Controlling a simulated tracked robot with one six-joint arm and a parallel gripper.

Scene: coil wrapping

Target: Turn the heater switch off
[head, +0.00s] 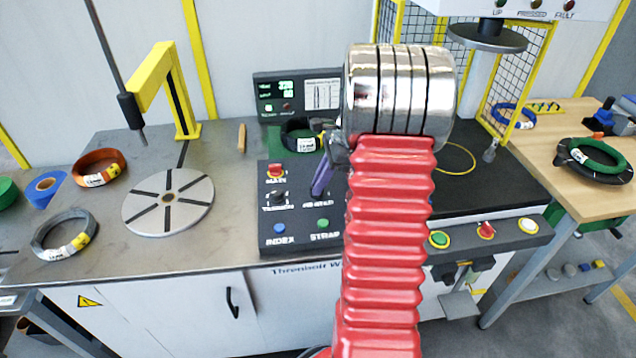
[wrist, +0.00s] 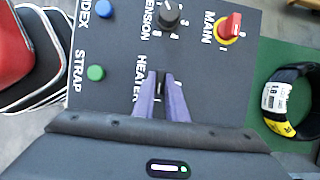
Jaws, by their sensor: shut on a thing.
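The heater switch (wrist: 161,84) is on a dark control panel (head: 300,238), beside the HEATER label. My gripper (wrist: 161,76) has its two purple fingers close together at the switch, shut on it. The fingers cover most of the switch, so its position cannot be read. In the head view my gripper (head: 318,192) reaches down to the panel's right part, and my arm hides part of the panel's right side.
Near the fingers are the red main switch (wrist: 230,26), the black tension knob (wrist: 168,13), the green strap button (wrist: 96,73) and the blue index button (wrist: 104,8). A dark coil (wrist: 290,100) lies beside the panel. A round turntable (head: 150,218) stands to the left.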

